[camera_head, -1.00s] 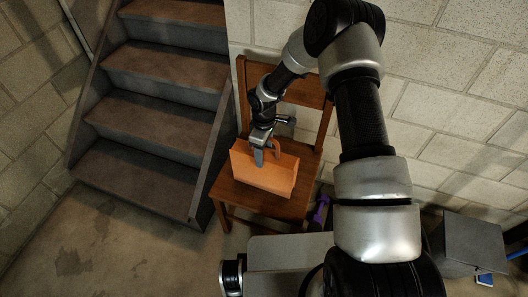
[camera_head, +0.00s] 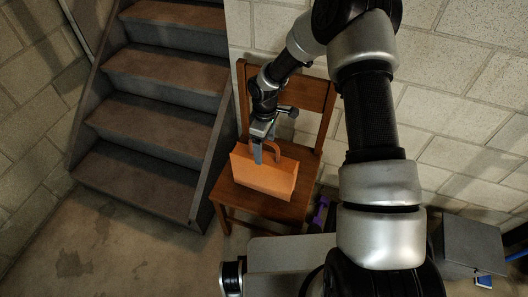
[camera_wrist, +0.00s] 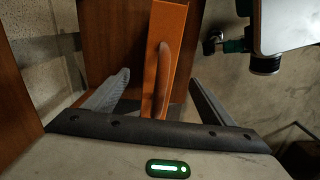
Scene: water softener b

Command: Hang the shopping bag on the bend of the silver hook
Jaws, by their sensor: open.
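The orange shopping bag (camera_head: 264,177) stands on the seat of the wooden chair (camera_head: 228,193). Its handle (camera_head: 272,148) stands up above the bag. My gripper (camera_head: 257,155) is at the bag's top, pointing down beside the handle. In the wrist view, my gripper (camera_wrist: 157,88) is open, with one finger on each side of the bag (camera_wrist: 176,30) and its handle (camera_wrist: 162,70). Neither finger visibly grips the handle. I cannot make out the silver hook in either view.
Wooden stairs (camera_head: 160,105) rise left of the chair. A block wall (camera_head: 430,80) stands behind it. A purple object (camera_head: 320,213) lies on the floor right of the chair, and a grey box (camera_head: 470,245) stands at the right. The floor (camera_head: 90,240) at the lower left is clear.

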